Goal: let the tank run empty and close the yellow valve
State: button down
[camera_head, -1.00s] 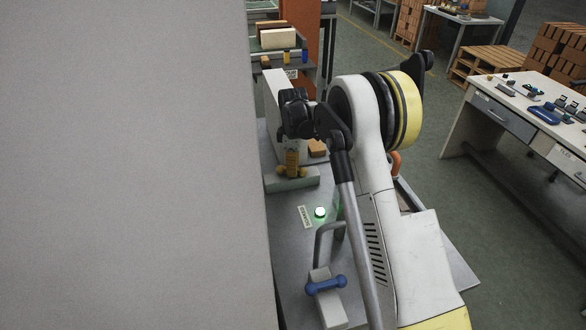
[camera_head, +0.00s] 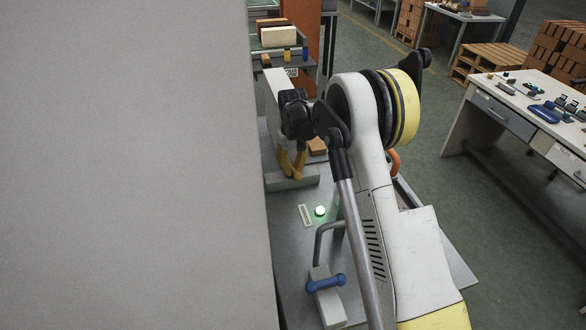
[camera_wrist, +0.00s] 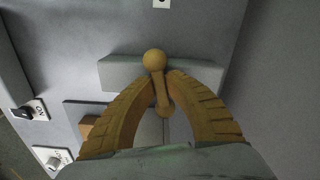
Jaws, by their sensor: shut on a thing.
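The yellow valve handle is a bar with ball ends, seen in the wrist view (camera_wrist: 156,62) on a pale grey block (camera_wrist: 118,74). The bar lies across the block's length. My gripper (camera_wrist: 162,84) is shut on the handle, one curved yellow finger on each side. In the head view my gripper (camera_head: 295,176) is down at the same block (camera_head: 308,180), and its fingers mostly hide the handle. I cannot make out the tank or its level. A green lamp (camera_head: 320,211) glows on the grey bench beside a white label (camera_head: 305,216).
A blue valve handle (camera_head: 326,283) sits on another grey block at the front of the bench, near a bent grey pipe (camera_head: 322,240). A large grey surface (camera_head: 130,170) fills the left. A white table (camera_head: 500,105) stands right; green floor lies between.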

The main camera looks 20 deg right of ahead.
aim_at(292, 168)
jog(key=shift+m, duration=1.3)
jog(key=c, duration=1.4)
grip_release()
notch_tip(292, 168, up, 12)
